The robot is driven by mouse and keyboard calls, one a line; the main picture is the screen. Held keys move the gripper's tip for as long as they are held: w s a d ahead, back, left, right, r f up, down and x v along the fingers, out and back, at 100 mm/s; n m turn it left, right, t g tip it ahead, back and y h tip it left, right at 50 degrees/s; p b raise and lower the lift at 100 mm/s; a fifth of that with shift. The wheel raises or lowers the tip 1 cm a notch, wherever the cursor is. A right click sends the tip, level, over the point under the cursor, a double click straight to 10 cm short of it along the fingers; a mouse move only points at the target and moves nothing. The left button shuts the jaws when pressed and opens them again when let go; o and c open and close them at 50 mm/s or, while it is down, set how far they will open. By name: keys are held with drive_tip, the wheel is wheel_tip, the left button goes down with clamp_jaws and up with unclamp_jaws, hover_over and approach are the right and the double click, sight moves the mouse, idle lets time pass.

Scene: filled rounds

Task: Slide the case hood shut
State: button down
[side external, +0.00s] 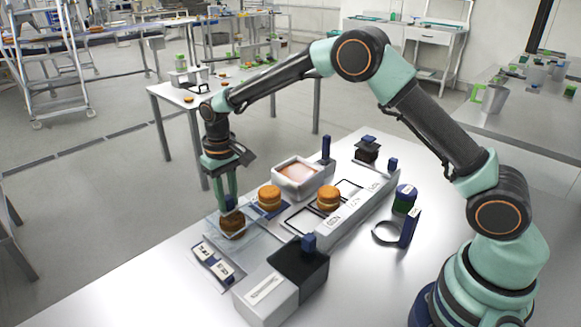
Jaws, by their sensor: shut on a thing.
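My gripper (230,195) points straight down and is shut on a small blue knob (229,204) at the left of the work area. A clear, pane-like case hood (213,232) shows around and below the knob. The knob looks to be part of this hood, but the join is too small to tell. A brown filled round (232,228) sits just beneath the knob, seen through or beside the clear pane. I cannot tell how far the hood covers it.
Orange filled rounds stand on a blue mat (269,198) and beside a labelled grey rail (345,222). A white tray (296,177) stands behind. A grey box with a dark top (300,263) and a labelled plate (213,263) are in front. A ring stand (387,233) is at right.

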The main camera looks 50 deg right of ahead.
drive_tip(key=shift+w, duration=0.1)
idle(0.5)
drive_tip(key=shift+w+r, duration=0.1)
drive_tip(key=shift+w, duration=1.05)
drive_tip(key=c, duration=0.7)
unclamp_jaws()
drive_tip(key=shift+r, duration=6.05)
